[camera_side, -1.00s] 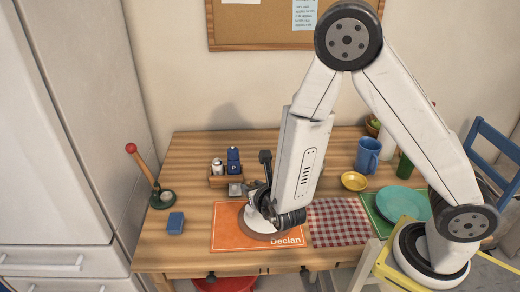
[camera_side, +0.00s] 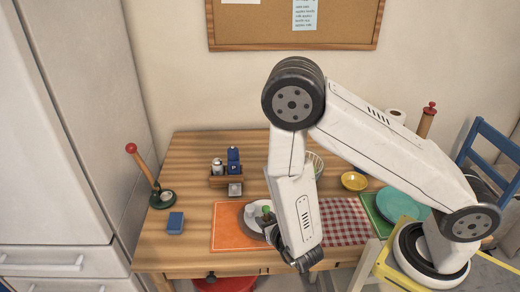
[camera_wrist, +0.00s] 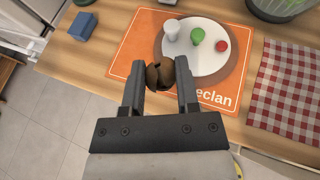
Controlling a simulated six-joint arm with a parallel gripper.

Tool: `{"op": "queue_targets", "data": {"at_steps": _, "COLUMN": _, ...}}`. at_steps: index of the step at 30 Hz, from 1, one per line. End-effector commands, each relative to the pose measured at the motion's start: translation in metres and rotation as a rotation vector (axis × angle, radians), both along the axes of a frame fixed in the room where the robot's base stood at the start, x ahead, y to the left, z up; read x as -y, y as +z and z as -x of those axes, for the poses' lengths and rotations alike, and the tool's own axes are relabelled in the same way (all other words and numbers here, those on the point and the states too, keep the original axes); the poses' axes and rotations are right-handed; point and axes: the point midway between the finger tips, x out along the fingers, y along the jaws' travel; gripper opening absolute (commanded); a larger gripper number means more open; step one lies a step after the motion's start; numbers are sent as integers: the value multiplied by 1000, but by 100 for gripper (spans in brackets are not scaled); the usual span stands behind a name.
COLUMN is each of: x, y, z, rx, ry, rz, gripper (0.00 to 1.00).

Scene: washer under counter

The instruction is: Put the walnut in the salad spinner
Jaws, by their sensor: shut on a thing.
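My gripper (camera_wrist: 160,77) is shut on the brown, rough walnut (camera_wrist: 157,75), which sits between the two fingertips in the wrist view. It is held near the front edge of the plate on the orange mat. In the side view my wrist hides the walnut. A clear, greenish ribbed bowl, likely the salad spinner (camera_wrist: 283,6), is cut off at the top right of the wrist view. In the side view a pale ribbed rim of it (camera_side: 316,162) shows behind my arm.
The white plate (camera_wrist: 212,67) holds small white, green and red things. The orange mat (camera_wrist: 130,50) lies under it, with a checked cloth (camera_side: 345,222) to the right. A blue block (camera_side: 175,222), a caddy (camera_side: 218,181) and a yellow bowl (camera_side: 353,181) stand apart on the wooden table.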

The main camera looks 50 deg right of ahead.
Motion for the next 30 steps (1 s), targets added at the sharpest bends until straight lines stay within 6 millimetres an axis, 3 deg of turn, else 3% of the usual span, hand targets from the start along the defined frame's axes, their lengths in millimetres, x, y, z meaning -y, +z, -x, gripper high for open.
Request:
{"op": "queue_targets", "data": {"at_steps": 19, "x": -9, "y": -39, "z": -88, "rx": 2, "ry": -1, "rz": 0, "gripper": 0}}
{"op": "queue_targets", "data": {"at_steps": 30, "x": -13, "y": -80, "z": -119, "rx": 0, "ry": -1, "rz": 0, "gripper": 0}}
